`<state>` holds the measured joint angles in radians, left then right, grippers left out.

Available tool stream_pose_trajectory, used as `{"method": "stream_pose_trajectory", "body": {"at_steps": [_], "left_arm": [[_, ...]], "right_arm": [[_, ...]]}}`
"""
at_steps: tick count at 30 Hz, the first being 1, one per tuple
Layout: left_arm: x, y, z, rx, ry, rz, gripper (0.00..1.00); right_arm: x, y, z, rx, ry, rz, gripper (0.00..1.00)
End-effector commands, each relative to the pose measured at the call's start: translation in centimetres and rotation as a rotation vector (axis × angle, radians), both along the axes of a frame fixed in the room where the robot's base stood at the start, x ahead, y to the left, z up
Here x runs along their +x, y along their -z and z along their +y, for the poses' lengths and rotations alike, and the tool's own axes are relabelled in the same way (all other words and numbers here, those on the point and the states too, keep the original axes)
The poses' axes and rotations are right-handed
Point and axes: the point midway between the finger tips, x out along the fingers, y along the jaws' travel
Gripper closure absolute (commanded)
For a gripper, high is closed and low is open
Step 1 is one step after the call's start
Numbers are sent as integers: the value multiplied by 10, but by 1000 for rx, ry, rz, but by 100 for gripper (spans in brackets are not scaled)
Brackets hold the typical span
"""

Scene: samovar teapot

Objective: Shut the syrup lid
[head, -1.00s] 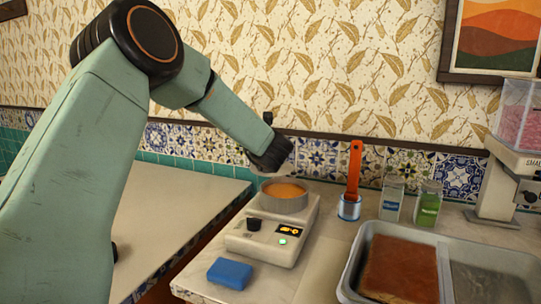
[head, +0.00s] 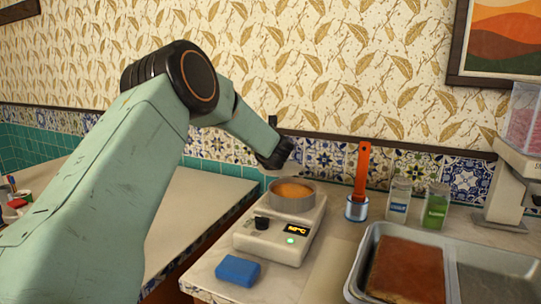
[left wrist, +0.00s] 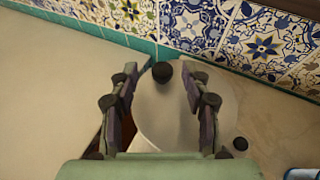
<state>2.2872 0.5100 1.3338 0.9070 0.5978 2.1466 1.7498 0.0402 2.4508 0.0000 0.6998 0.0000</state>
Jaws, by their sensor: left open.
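The syrup pot (head: 292,203) is a grey round pan of orange syrup (head: 291,190). It stands on a white heater (head: 277,238) on the right counter, with the syrup uncovered in the head view. In the left wrist view a pale rounded piece, apparently the lid (left wrist: 165,115), lies between and beyond my fingers. A dark round knob (left wrist: 162,72) shows at its far edge, between the fingertips. My left gripper (left wrist: 160,75) is open around that knob; contact is unclear. In the head view the arm's dark wrist (head: 271,153) is just behind and above the pot and hides most of the lid.
A blue sponge (head: 238,271) lies before the heater. To the right stand an orange-handled tool in a cup (head: 356,210), two jars (head: 398,203) (head: 435,208) and a metal tray (head: 358,269) with brown cake. A tiled wall is close behind. A gap separates the two counters.

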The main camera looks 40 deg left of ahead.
Motion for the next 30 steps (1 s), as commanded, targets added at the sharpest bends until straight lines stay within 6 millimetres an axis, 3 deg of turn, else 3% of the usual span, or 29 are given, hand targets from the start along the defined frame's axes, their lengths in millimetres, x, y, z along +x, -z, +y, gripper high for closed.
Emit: {"method": "stream_pose_trajectory", "body": {"at_steps": [7,23,30], "left_arm": [[1,1,0,0,-1,2,54],[0,2,1,-1,-3,3,99],[0,4,1,-3,-4,5,100]], "right_arm": [[1,0,0,0,0,-2,60],[1,0,0,0,0,-1,60],[1,0,0,0,0,-1,60]]}}
